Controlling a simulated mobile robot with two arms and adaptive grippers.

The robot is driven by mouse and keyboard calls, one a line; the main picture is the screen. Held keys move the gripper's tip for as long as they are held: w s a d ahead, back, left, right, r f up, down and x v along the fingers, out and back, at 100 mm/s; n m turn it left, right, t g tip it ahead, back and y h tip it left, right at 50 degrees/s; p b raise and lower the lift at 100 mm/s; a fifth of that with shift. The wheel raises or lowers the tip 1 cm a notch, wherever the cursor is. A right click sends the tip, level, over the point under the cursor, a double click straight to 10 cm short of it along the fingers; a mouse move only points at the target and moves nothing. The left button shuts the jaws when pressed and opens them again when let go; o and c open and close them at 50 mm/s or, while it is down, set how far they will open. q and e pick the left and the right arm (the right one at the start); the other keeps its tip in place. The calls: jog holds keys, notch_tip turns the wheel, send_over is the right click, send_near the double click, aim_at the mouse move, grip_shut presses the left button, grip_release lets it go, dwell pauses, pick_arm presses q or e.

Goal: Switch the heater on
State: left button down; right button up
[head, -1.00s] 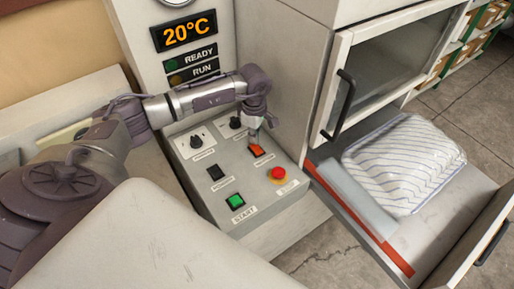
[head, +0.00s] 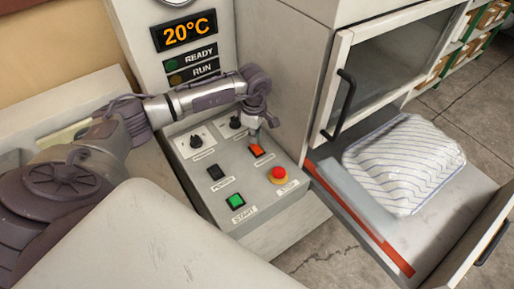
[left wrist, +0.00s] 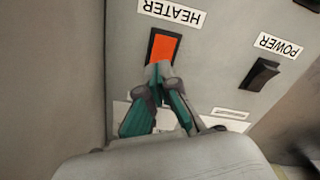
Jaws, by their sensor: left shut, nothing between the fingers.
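The heater switch (head: 257,151) is an orange-red rocker on the grey control panel (head: 222,168). It also shows in the left wrist view (left wrist: 164,46), beside the label HEATER. My left gripper (head: 254,138) is shut and empty, pointing down at the edge of the switch. In the left wrist view its fingertips (left wrist: 159,68) are together at the switch's near end and cover a little of it. I cannot tell whether they touch it. My right gripper is not in view.
The panel also bears a black power switch (head: 215,172), a green start button (head: 235,201), a red stop button (head: 279,173) and two dials. A display (head: 185,31) reads 20°C.

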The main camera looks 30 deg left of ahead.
aim_at(255, 146)
pick_arm(q)
jog(key=shift+f+b, duration=1.05)
jog(key=shift+f, duration=0.15)
dwell(0.3)
jog(key=shift+r, duration=0.1)
jog(key=shift+r+p, duration=2)
jog(key=shift+r, duration=1.5)
